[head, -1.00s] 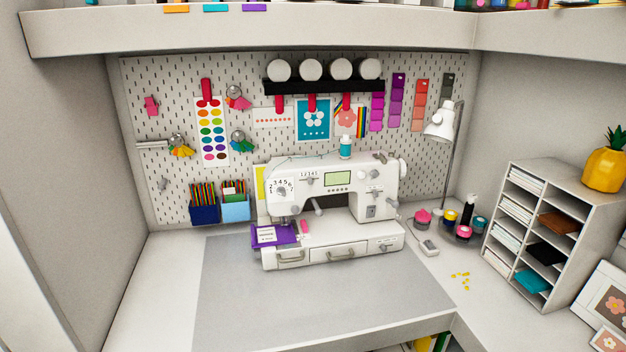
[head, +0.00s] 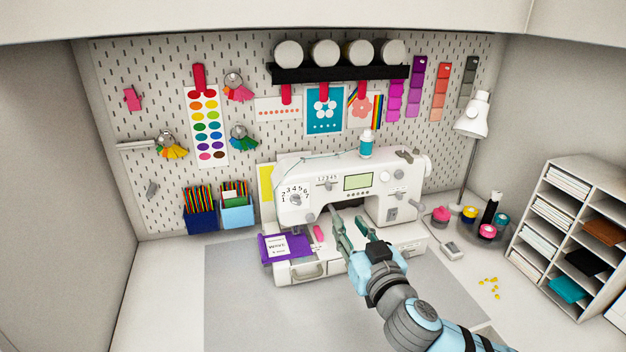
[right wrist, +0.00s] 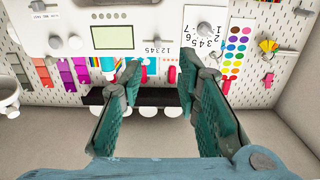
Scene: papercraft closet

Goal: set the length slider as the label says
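The white sewing machine (head: 292,180) stands on the grey mat. The length slider appears to be the small knob (head: 328,185) by a row of numbers on its upper front; the row also shows upside down in the right wrist view (right wrist: 157,50). A round numbered dial (head: 296,198) is to its left. The white label (head: 279,246) lies on purple cloth (head: 267,254) at the machine's left; its first word looks like "WAVE", the rest is too small to read. My right gripper (head: 350,214) is open and empty, before the machine and below the slider. My left gripper is out of view.
A thread spool (head: 366,144) stands on top of the machine. The grey mat (head: 245,310) is clear at the front left.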

